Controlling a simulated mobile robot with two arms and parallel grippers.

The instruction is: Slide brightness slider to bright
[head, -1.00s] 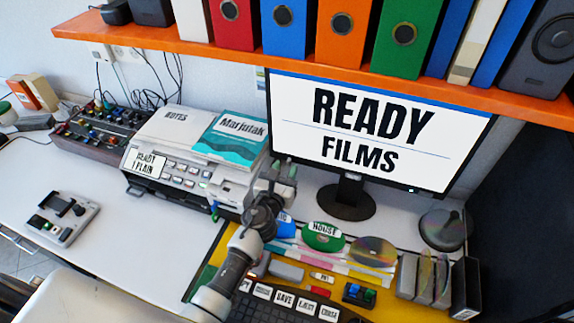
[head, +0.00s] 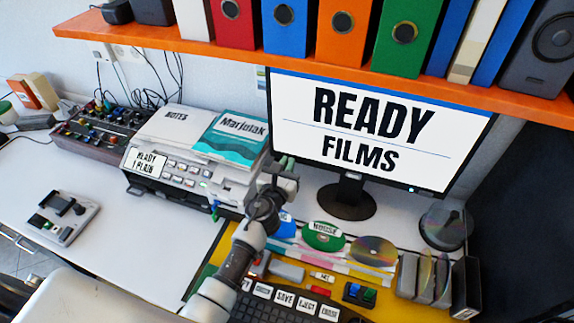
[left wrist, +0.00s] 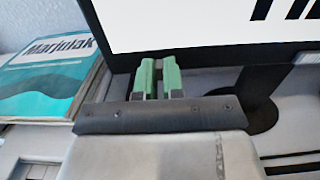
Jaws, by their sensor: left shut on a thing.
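The monitor (head: 400,175) stands at the back and shows READY FILMS. Its lower dark bezel also crosses the left wrist view (left wrist: 220,54). My left gripper (head: 285,162) is at the bezel's lower left corner. In the left wrist view its two green fingers (left wrist: 159,66) are close together against the bezel, with a narrow gap. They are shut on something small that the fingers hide. It appears to be the brightness slider, but I cannot make out its knob or setting. My right gripper is not in view.
A printer (head: 180,178) carrying notes and a teal Marjutak book (head: 232,140) stands close left of my gripper. Discs (head: 323,237) and a keyboard (head: 285,305) lie on the desk in front. An orange shelf (head: 300,64) with binders hangs above. The left desktop is mostly clear.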

